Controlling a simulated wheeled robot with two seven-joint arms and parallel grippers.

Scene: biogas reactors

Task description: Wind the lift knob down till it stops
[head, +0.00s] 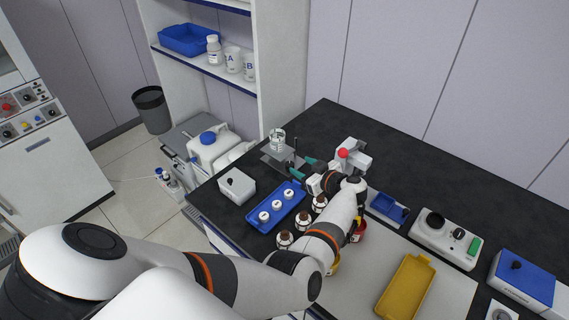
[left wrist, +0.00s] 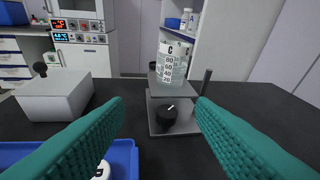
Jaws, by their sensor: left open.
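The lift shows in the left wrist view as a small grey platform (left wrist: 155,90) over a flat grey base plate (left wrist: 186,121). Its black knob (left wrist: 168,115) with a white mark faces my gripper. A beaker (left wrist: 171,62) marked C stands on the platform; it also shows in the head view (head: 278,138). My left gripper (left wrist: 160,106) is open and empty, its teal fingers spread either side of the knob in the picture, short of it. In the head view the left gripper (head: 303,168) reaches in beside the lift. My right gripper is not in view.
A white box (head: 236,186) with a black knob stands left of the lift. A blue tray (head: 277,207) with several white-capped items lies in front, and brown bottles (head: 285,239) stand beside it. A thin dark post (left wrist: 206,82) rises at the base plate's right.

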